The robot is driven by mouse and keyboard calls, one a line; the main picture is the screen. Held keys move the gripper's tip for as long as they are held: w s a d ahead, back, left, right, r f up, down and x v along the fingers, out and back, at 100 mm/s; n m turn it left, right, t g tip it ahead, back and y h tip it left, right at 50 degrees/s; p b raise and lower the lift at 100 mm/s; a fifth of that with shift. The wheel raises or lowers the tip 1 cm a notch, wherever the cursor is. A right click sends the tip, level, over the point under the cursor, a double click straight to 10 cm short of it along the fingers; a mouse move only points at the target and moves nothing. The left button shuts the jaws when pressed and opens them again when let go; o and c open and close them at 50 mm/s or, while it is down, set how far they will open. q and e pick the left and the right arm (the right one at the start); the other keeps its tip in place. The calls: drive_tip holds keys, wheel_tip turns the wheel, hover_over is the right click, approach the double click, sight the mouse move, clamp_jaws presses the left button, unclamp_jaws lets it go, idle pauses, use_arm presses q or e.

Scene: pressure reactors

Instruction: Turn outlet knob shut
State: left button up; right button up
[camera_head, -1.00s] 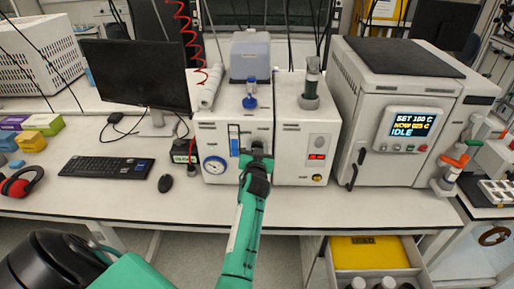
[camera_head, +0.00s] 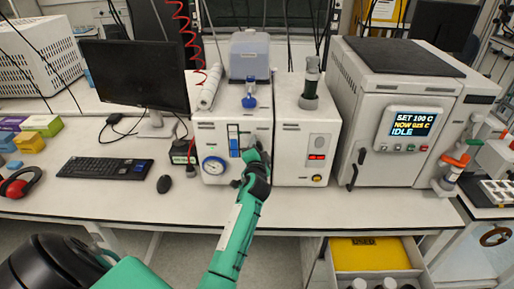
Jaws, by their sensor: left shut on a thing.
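My left gripper (camera_head: 254,157) is at the front panel of the white bench unit (camera_head: 208,130), to the right of its round gauge (camera_head: 213,166). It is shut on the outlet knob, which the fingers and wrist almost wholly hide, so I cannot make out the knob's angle. A blue flow tube (camera_head: 233,140) shows just left of the fingers. A blue valve handle (camera_head: 250,101) stands higher up on the unit, apart from the gripper. My right gripper is not in view.
A second white unit (camera_head: 307,135) with a red display adjoins on the right. Beyond it stands a large reactor (camera_head: 400,140) showing "IDLE". A monitor (camera_head: 135,80), keyboard (camera_head: 105,167) and mouse (camera_head: 164,183) are on the left. The bench front (camera_head: 330,212) is clear.

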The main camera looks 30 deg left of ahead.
use_arm(q)
drive_tip(key=m+p, duration=0.1)
drive_tip(key=m, duration=0.4)
drive_tip(key=shift+m, duration=1.2)
drive_tip(key=shift+f+p, duration=0.1)
drive_tip(key=shift+p, duration=0.2)
drive_tip(key=o, duration=1)
drive_tip(key=shift+c, duration=0.2)
drive_tip(key=b+v, duration=0.4)
drive_tip(key=v, duration=0.9)
drive_tip(key=shift+s+d, duration=0.2)
drive_tip(key=shift+s, duration=0.15)
